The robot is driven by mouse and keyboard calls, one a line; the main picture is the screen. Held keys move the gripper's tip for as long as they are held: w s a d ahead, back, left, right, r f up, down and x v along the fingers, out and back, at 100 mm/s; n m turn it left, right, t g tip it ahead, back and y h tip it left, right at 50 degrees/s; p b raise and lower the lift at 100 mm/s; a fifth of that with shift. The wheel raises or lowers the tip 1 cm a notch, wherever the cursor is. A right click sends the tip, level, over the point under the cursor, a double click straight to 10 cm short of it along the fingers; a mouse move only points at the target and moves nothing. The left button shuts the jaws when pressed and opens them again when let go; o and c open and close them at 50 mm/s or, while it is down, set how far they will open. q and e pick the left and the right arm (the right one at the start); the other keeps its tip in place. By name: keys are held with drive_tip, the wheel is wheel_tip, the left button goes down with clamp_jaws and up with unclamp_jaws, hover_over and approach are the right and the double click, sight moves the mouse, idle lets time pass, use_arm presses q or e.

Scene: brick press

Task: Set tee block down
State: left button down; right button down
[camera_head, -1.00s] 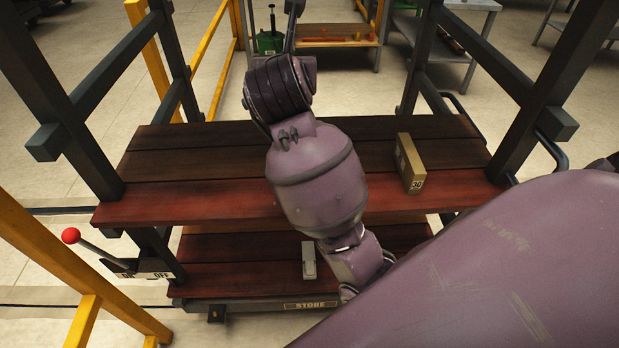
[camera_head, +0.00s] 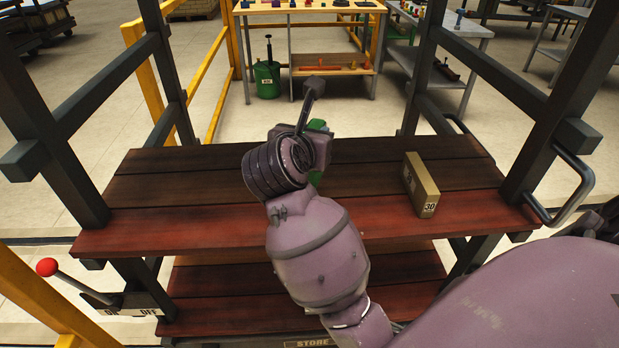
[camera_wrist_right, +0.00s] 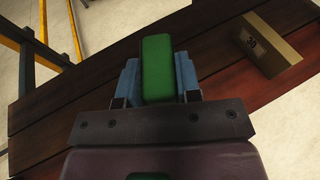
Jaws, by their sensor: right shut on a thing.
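The green tee block (camera_wrist_right: 158,72) sits between the blue fingers of my right gripper (camera_wrist_right: 158,84) in the right wrist view. The gripper is shut on it. In the head view, small green parts of the block (camera_head: 316,126) show around my right wrist, over the upper shelf's far boards. The wrist hides most of the block and the fingers there. I cannot tell whether the block touches the shelf. The upper wooden shelf (camera_head: 170,218) spans the rack. My left gripper is not in view.
A tan box marked 30 (camera_head: 421,184) stands on the shelf's right part, clear of the gripper. Dark rack posts (camera_head: 55,120) rise at both sides. A red-knobbed lever (camera_head: 47,267) is at lower left. The shelf's left part is bare.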

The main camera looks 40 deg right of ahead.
sight(314, 177)
wheel_tip(314, 177, down, 5)
drive_tip(key=shift+r+b, duration=0.2)
drive_tip(key=shift+b, duration=0.15)
drive_tip(key=shift+f, duration=0.4)
drive_tip(key=shift+f+b, duration=0.45)
drive_tip(key=shift+f, duration=1.5)
drive_tip(key=shift+f, duration=0.2)
drive_tip(key=c, duration=0.8)
unclamp_jaws()
drive_tip(key=shift+r, duration=0.1)
